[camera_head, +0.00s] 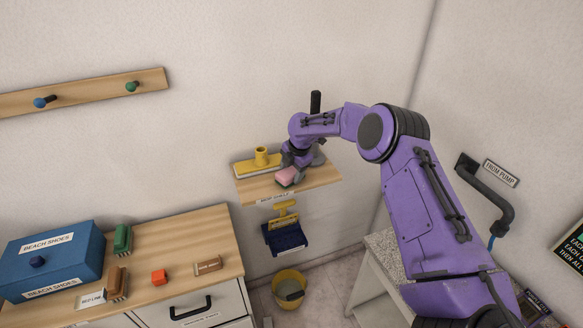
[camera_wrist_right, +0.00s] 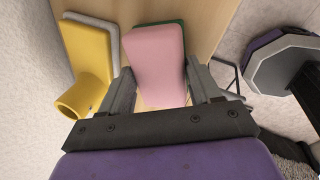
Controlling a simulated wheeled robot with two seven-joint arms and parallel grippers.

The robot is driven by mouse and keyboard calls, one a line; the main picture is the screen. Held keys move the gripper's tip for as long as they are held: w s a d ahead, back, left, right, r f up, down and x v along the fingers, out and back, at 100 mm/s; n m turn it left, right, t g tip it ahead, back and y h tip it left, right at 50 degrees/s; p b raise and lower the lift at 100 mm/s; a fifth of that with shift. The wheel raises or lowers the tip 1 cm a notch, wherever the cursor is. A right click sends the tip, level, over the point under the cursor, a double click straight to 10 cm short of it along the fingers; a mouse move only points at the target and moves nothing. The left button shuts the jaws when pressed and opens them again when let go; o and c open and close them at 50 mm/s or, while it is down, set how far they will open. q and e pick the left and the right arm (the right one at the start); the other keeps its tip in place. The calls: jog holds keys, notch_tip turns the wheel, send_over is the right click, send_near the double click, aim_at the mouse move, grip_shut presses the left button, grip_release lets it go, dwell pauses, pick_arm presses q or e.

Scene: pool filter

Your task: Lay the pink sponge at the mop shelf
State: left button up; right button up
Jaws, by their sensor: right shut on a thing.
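The pink sponge (camera_head: 288,176) is at the mop shelf (camera_head: 257,190), a wooden wall board with a label on its front edge. My right gripper (camera_head: 297,165) is over the shelf, shut on the sponge. In the right wrist view the sponge (camera_wrist_right: 154,58) lies between the two fingers of the gripper (camera_wrist_right: 158,85), with the wooden shelf (camera_wrist_right: 205,25) behind it. A green edge shows behind the sponge. I cannot tell whether the sponge touches the board. My left gripper is not in view.
A yellow mop head (camera_head: 258,163) sits on the shelf left of the sponge; it also shows in the wrist view (camera_wrist_right: 88,60).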

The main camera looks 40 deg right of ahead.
jog(key=shift+f, duration=0.2)
jog(key=o, duration=1.1)
jog(key=shift+r, duration=0.65)
jog(key=b+v, duration=0.3)
jog(key=v, duration=0.8)
jog(key=shift+s+a, duration=0.1)
jog(key=shift+s, duration=0.05)
